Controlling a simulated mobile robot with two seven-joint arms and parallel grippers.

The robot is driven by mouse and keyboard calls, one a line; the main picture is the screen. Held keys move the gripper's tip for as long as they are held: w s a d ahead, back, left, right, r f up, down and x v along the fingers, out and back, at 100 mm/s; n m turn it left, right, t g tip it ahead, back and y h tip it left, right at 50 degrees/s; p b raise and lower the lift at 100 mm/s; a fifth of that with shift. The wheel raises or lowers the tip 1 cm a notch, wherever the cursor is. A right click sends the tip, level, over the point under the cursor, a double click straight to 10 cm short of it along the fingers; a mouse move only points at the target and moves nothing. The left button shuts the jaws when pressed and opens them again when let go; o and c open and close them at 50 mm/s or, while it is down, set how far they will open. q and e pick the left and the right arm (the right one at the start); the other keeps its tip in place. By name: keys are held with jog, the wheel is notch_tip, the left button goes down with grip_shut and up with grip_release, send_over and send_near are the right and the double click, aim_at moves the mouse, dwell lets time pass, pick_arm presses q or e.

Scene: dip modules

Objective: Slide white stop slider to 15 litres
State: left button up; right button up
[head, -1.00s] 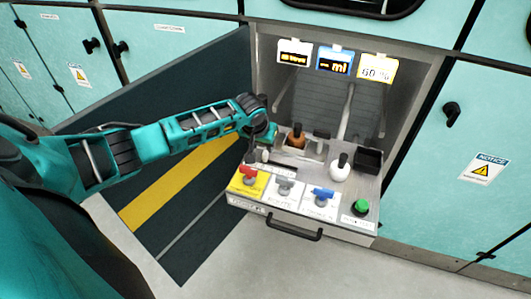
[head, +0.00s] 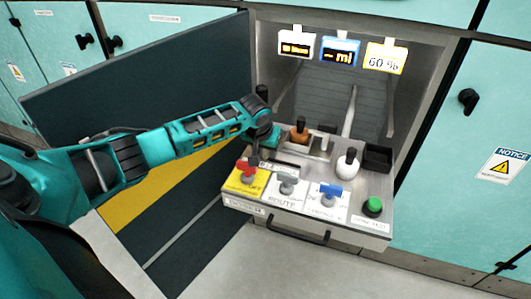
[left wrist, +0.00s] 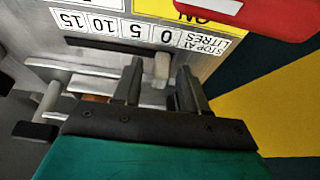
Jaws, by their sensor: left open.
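The white stop slider (left wrist: 162,66) shows in the left wrist view beside the strip marked "STOP AT LITRES" (left wrist: 205,43), which reads upside down with 0, 5, 10 and 15. The slider stands near the 0. My left gripper (left wrist: 160,80) is open, with one finger on each side of the slider; I cannot tell whether either touches it. In the head view my left gripper (head: 256,152) is over the left side of the control panel (head: 290,168), and I cannot make out the slider there. My right gripper is not in view.
A red knob (head: 247,170), grey knob (head: 288,184), blue knob (head: 330,192) and green button (head: 373,204) line the panel's front. An orange-brown knob (head: 299,130) and a white knob (head: 347,162) stand behind. The dark open door (head: 165,80) lies left.

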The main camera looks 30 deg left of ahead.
pick_arm(q)
grip_shut()
dwell(0.4)
